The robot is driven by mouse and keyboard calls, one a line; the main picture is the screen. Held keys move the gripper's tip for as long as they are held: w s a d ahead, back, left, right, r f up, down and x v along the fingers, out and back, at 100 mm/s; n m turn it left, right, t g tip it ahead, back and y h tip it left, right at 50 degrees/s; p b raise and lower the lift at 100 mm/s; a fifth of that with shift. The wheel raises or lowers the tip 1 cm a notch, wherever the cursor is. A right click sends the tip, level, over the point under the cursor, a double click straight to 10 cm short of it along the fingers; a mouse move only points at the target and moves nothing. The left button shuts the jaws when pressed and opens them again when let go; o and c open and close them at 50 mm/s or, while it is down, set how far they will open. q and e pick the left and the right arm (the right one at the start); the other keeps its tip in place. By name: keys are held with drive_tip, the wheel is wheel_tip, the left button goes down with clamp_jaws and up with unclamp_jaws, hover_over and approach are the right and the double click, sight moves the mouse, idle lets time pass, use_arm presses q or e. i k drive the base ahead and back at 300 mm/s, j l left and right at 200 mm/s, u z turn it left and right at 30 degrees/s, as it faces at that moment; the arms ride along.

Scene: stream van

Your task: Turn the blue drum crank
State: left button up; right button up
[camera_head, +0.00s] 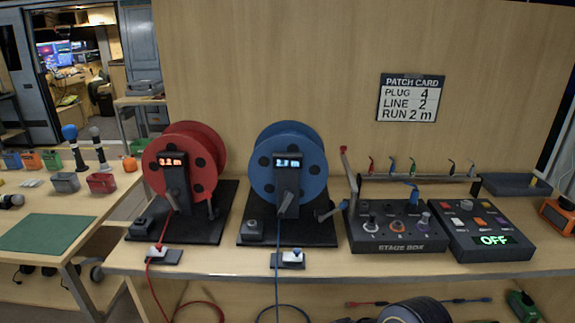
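The blue drum (305,149) stands upright on a dark base plate (318,234) in the middle of the bench. A small lit blue display (288,162) sits on its front post; its digits are too small to read surely. A short grey crank handle (329,211) sticks out low at the drum's right side, and nothing touches it. A blue cable (276,284) runs from the drum side down over the bench's front edge, past a small block with a white and blue part (290,257). Neither of my grippers is in view.
The red drum (208,150) stands left of the blue one with its own red cable. Right of the blue drum are the stage box (398,246) and a button box (480,240) reading OFF. A patch card (410,98) hangs on the wall, reading plug 4, line 2, run 2 m.

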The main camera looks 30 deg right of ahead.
sight(289, 196)
drive_tip(key=i+l, duration=0.3)
drive_tip(key=i, duration=0.2)
drive_tip(key=i+l, duration=0.3)
drive_tip(key=i, duration=0.2)
